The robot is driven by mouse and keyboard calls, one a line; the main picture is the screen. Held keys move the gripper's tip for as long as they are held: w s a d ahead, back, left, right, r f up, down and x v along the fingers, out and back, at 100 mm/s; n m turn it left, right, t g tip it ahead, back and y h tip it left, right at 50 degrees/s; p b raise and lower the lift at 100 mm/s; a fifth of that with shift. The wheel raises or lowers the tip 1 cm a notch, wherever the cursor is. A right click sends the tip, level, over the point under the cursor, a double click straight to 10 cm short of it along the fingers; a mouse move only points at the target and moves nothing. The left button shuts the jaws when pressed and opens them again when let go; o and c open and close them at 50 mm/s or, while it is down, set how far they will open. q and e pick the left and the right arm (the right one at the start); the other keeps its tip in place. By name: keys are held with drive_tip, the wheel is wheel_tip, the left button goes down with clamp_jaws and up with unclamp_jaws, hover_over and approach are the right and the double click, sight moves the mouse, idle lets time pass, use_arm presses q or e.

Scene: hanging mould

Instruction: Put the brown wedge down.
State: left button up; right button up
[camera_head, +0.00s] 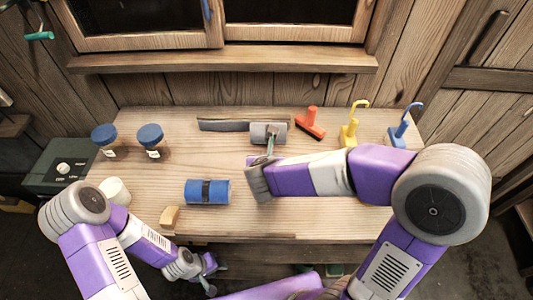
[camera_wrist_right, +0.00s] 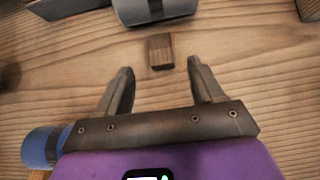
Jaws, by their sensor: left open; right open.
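The brown wedge (camera_wrist_right: 160,51) shows in the right wrist view as a small dark wooden block on the table, just ahead of and between the fingertips. Neither finger touches it. In the head view I cannot make it out near my right gripper. My right gripper (camera_wrist_right: 160,76) is open and empty, low over the table. In the head view its arm reaches in from the right. My left gripper (camera_head: 214,277) is open and empty, below the table's front edge. A lighter tan wedge-shaped block (camera_head: 170,217) lies at the front left edge of the table.
On the table (camera_head: 310,222) are a grey roller (camera_head: 267,127), a grey strip (camera_head: 222,124), a blue roll (camera_head: 206,191) and two blue-lidded jars (camera_head: 150,137). A red tool (camera_head: 310,124), yellow hook (camera_head: 350,128) and blue hook (camera_head: 400,128) stand at the back right.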

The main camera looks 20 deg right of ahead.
drive_tip(key=p+v, duration=0.1)
drive_tip(key=v, duration=0.4)
drive_tip(key=shift+s+a+r, duration=0.1)
drive_tip(key=shift+s+r, duration=0.05)
drive_tip(key=shift+s, duration=0.05)
